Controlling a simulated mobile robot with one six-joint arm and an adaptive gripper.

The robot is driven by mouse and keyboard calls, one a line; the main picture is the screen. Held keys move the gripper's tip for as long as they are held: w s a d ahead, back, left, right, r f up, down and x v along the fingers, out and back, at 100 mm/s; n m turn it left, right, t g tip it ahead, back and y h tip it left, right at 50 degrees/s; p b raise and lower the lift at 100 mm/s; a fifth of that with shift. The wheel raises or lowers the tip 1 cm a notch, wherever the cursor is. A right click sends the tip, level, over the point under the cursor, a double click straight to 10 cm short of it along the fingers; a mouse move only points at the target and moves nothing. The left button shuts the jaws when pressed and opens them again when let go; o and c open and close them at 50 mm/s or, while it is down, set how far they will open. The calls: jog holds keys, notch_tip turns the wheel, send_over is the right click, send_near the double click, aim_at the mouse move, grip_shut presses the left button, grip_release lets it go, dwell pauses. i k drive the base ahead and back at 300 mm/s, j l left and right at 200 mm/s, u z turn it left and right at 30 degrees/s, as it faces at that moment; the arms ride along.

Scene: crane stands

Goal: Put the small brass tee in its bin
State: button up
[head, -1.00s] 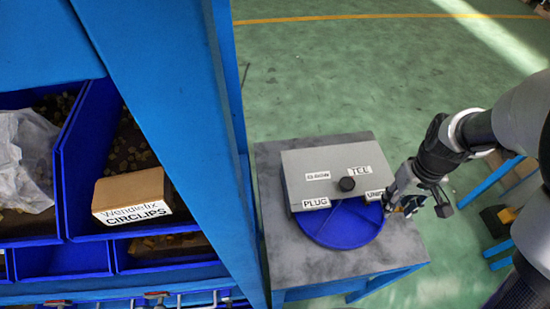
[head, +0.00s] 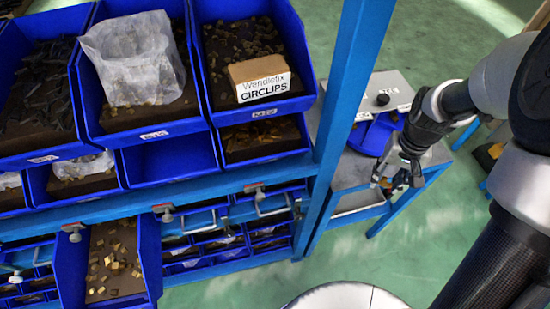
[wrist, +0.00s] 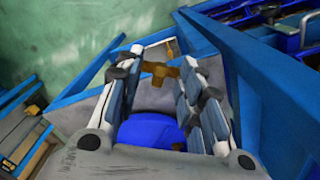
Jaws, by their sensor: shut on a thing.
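The small brass tee (wrist: 161,71) is held between the fingertips of my gripper (wrist: 160,68) in the wrist view. In the head view my gripper (head: 393,180) is by the near side of a grey stand, and the tee is too small there to make out clearly. The blue tray also shows between my fingers in the wrist view (wrist: 150,131). Blue bins fill a rack at left. Their labels are too small to tell which is the tee's.
A blue rack post (head: 345,90) stands between my gripper and the bins. One bin (head: 152,245) juts out low at left with brass pieces inside. An upper bin holds a Circlips box (head: 258,78), another a plastic bag (head: 135,55). A lower middle bin (head: 170,160) looks empty.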

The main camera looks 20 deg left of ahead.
aim_at(136, 266)
jog(key=k+j+u, duration=0.95)
jog(key=j, duration=0.15)
jog(key=i+u, duration=0.25)
jog(key=i, duration=0.25)
